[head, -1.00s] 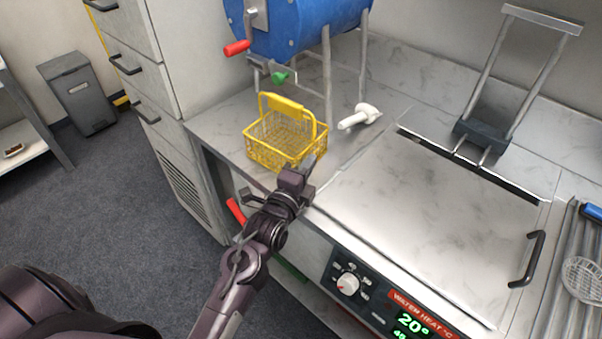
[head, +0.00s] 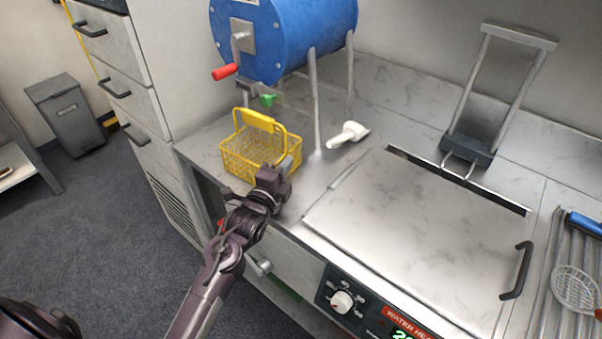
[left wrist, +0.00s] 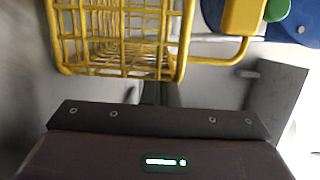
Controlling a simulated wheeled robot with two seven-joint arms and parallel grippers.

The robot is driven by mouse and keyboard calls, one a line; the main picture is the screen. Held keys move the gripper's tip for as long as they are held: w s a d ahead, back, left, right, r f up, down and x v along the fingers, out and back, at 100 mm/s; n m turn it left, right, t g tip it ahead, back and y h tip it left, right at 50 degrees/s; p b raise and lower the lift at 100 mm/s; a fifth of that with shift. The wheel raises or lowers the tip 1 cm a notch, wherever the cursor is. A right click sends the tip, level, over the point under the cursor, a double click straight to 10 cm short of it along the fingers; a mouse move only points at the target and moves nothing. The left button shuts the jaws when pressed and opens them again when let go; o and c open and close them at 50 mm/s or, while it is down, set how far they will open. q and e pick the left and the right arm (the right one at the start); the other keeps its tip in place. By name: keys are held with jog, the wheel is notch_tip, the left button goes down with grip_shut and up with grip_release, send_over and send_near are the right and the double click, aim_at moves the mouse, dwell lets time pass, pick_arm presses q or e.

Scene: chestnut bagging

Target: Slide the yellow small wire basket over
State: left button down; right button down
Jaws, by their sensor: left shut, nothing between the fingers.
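The yellow small wire basket (head: 240,160) stands upright on the marble-look counter at the left, its yellow handle (head: 258,122) raised. My left gripper (head: 290,164) is at the basket's right side, close to its near right corner. In the left wrist view the basket (left wrist: 115,72) fills the upper left, and the shut fingers of my left gripper (left wrist: 160,95) are just below its wire edge. I cannot tell whether they touch it. Nothing shows between the fingers. My right gripper is not in view.
A blue drum (head: 285,40) on metal legs stands behind the basket, with a red crank handle (head: 225,72). A white scoop (head: 348,134) lies to the right on the counter. A flat lid (head: 420,230) with a black handle covers the heater at the right.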

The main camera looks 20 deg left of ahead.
pick_arm(q)
jog(key=a, duration=0.2)
jog(key=w+a, duration=0.1)
jog(key=a, duration=0.2)
jog(key=w+a, duration=0.1)
jog(key=a, duration=0.2)
jog(key=shift+w+b, duration=0.25)
jog(key=shift+b, duration=0.1)
jog(key=shift+s, duration=0.1)
